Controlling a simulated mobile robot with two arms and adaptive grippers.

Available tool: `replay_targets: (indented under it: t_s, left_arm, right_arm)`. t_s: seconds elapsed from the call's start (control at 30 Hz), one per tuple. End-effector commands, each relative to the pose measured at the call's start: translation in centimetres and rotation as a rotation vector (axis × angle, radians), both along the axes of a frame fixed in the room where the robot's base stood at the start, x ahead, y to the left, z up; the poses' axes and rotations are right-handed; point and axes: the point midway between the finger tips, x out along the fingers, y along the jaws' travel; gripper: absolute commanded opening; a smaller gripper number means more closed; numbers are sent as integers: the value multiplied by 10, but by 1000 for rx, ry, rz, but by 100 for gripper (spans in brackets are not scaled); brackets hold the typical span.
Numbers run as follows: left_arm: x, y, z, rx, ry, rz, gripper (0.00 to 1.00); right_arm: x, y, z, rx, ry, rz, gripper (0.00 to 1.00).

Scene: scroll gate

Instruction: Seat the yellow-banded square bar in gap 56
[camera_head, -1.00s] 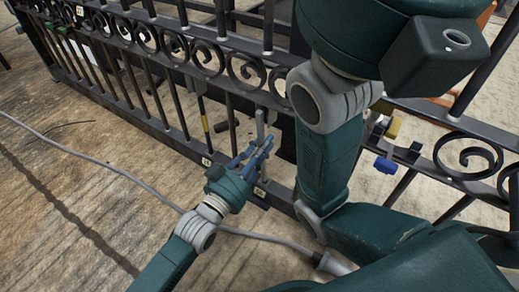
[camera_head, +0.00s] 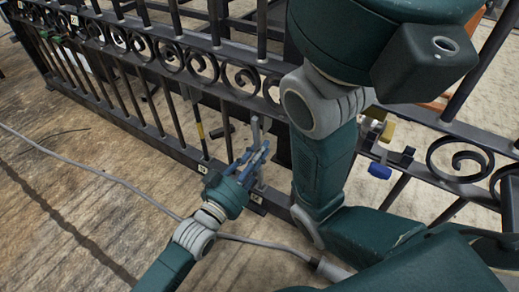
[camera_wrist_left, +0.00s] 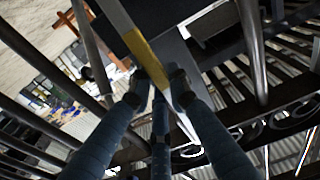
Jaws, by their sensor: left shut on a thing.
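My left gripper (camera_head: 258,152) is shut on an upright grey bar (camera_head: 255,130) at the fence, just right of a dark post-like gap area. In the left wrist view a flat-sided grey bar with a yellow band (camera_wrist_left: 148,58) runs between the fingertips (camera_wrist_left: 158,92). The fingers hide part of it, and its lower end cannot be made out. Small pale number tags sit on the bottom rail (camera_head: 203,169), too small to read surely. My right gripper is out of view.
The black scroll fence (camera_head: 120,100) crosses the view. A grey cable (camera_head: 110,180) lies on the wooden floor (camera_head: 60,220) in front. Blue and yellow items (camera_head: 380,170) sit at the fence on the right, beside my large arm links.

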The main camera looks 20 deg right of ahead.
Motion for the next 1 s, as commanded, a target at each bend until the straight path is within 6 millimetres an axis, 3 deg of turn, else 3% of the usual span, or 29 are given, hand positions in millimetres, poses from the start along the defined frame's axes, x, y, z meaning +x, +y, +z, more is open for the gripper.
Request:
replay_targets:
  t_s: [1.0]
  left_arm:
    - [0, 0, -7, -4, -3, -1, 0]
  right_arm:
    - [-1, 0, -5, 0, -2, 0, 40]
